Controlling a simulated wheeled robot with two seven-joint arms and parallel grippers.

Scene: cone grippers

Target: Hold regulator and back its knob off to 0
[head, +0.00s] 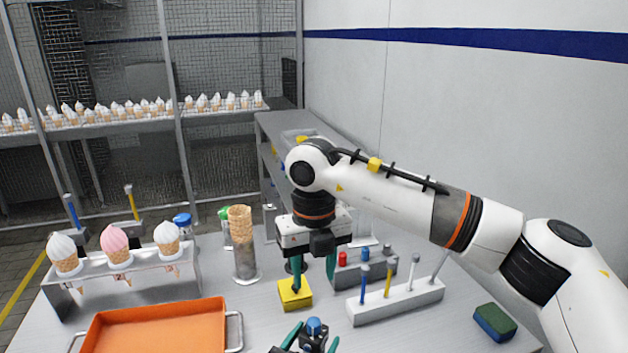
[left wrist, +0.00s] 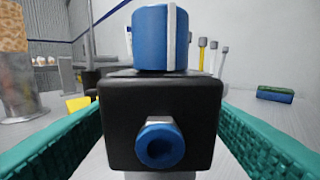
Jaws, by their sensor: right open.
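The regulator has a black body with a blue knob (head: 314,326) on top, low in the head view. In the left wrist view its black body (left wrist: 118,115) stands upright in the centre, with the ribbed blue knob (left wrist: 155,38) bearing a white line and a blue port facing me. My left gripper (head: 308,338) has its teal fingers on either side of the body; whether they press on it is hidden. My right gripper (head: 314,278) points down, open and empty, beyond the regulator. One finger overlaps a yellow block (head: 286,300) in the picture.
An orange tray (head: 160,325) lies at front left, a cone rack (head: 120,285) behind it. A stack of cones (head: 240,225) stands in a clear holder. A white rack (head: 400,302) with upright tools and a green-blue sponge (head: 494,322) are at right.

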